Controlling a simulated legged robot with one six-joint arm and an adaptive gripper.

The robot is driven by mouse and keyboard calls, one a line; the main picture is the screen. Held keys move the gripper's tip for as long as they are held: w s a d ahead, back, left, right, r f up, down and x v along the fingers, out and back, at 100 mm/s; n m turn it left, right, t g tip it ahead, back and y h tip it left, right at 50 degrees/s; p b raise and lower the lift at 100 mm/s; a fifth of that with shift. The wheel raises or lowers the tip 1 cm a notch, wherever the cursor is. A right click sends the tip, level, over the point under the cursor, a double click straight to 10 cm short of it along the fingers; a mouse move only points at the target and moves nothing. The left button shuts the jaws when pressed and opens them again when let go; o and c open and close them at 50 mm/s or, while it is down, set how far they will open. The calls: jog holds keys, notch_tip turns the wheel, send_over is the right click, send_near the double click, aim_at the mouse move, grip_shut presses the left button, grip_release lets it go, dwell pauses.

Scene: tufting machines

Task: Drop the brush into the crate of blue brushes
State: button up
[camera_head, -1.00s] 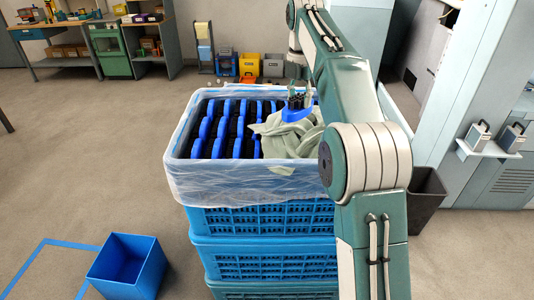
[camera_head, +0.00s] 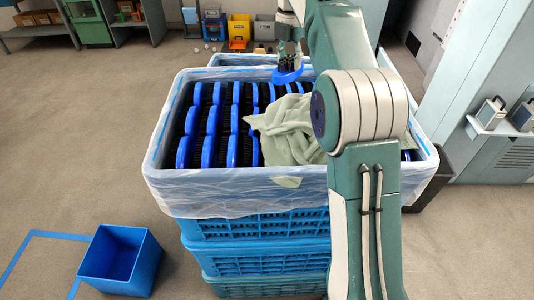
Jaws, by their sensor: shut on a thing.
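A blue brush (camera_head: 288,75) with dark bristles is held in my gripper (camera_head: 288,54), above the far part of the crate. My gripper is shut on it, and the arm partly hides the view at right. The crate of blue brushes (camera_head: 230,185) is the lined top crate of a stack, with clear plastic over its rim. Rows of blue brushes (camera_head: 210,135) stand in its left and middle part. A pale green cloth (camera_head: 285,130) lies crumpled over the brushes right of the middle. My arm hides part of the crate's right side.
Blue crates (camera_head: 255,258) are stacked below. An open blue bin (camera_head: 121,260) stands on the floor at left, near blue floor tape (camera_head: 35,245). A dark bin (camera_head: 432,185) stands right of the stack. Small yellow and grey bins (camera_head: 240,30) stand at the back.

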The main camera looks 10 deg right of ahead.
jog(key=shift+f, duration=2)
jog(key=o, duration=1.3)
jog(key=shift+c, duration=0.2)
jog(key=shift+w+r, duration=0.1)
jog(key=shift+r, duration=3.6)
